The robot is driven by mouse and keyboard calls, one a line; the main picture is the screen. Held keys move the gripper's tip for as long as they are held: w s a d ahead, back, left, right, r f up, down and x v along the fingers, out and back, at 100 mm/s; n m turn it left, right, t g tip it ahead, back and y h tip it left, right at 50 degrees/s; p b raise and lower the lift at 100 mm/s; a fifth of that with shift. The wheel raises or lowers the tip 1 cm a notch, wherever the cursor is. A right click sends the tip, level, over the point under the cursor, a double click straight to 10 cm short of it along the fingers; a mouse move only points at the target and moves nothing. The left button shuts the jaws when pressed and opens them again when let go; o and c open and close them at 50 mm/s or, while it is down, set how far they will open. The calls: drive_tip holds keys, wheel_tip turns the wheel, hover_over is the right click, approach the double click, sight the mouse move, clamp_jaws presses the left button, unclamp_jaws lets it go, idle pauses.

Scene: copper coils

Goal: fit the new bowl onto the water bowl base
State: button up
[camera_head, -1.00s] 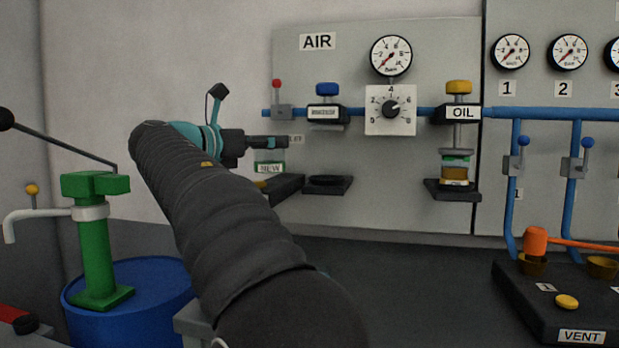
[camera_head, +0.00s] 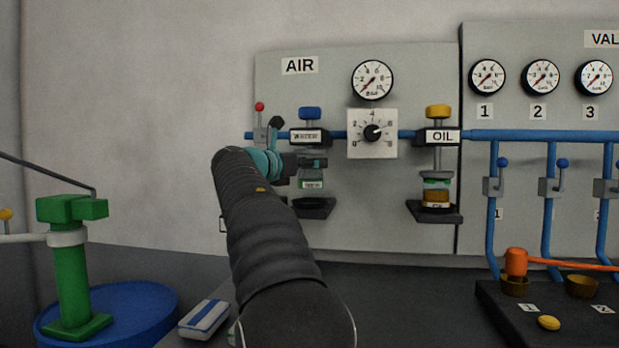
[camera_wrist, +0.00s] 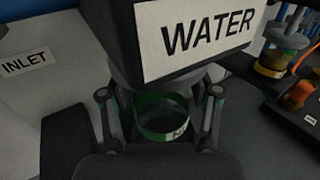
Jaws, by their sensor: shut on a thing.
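The water bowl base (camera_head: 309,137) is a dark block with a WATER label and blue cap on the AIR panel. It looms large at the top of the wrist view (camera_wrist: 200,38). The new bowl (camera_head: 311,184) is clear with a green band and a white label. My gripper (camera_head: 316,163) is shut on it, with a finger on each side in the wrist view (camera_wrist: 160,112). The bowl (camera_wrist: 163,132) looks upright, below the base and roughly in line with it. I cannot tell whether they touch. The gripper partly hides the bowl's upper part in the head view.
A small dark shelf (camera_head: 316,210) projects below the bowl. The oil unit (camera_head: 437,160) with its own bowl stands to the right, beyond the regulator dial (camera_head: 372,133). A red-tipped inlet valve (camera_head: 261,118) is at the left. A green pump (camera_head: 72,260) stands at the far left.

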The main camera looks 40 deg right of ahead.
sight(301, 178)
drive_tip(key=shift+f+b, duration=0.6)
drive_tip(key=shift+f, duration=1.15)
drive_tip(key=shift+f, duration=0.1)
drive_tip(key=shift+f, duration=0.25)
drive_tip(key=o, duration=1.2)
drive_tip(key=shift+r, duration=0.2)
drive_tip(key=shift+a+r, duration=0.1)
drive_tip(key=shift+a, duration=0.15)
drive_tip(key=a, duration=0.3)
drive_tip(key=s+a, duration=0.1)
drive_tip(key=a, duration=0.3)
drive_tip(key=s+a, duration=0.1)
drive_tip(key=a, duration=0.3)
drive_tip(key=shift+a+b, duration=0.2)
drive_tip(key=shift+b, duration=0.1)
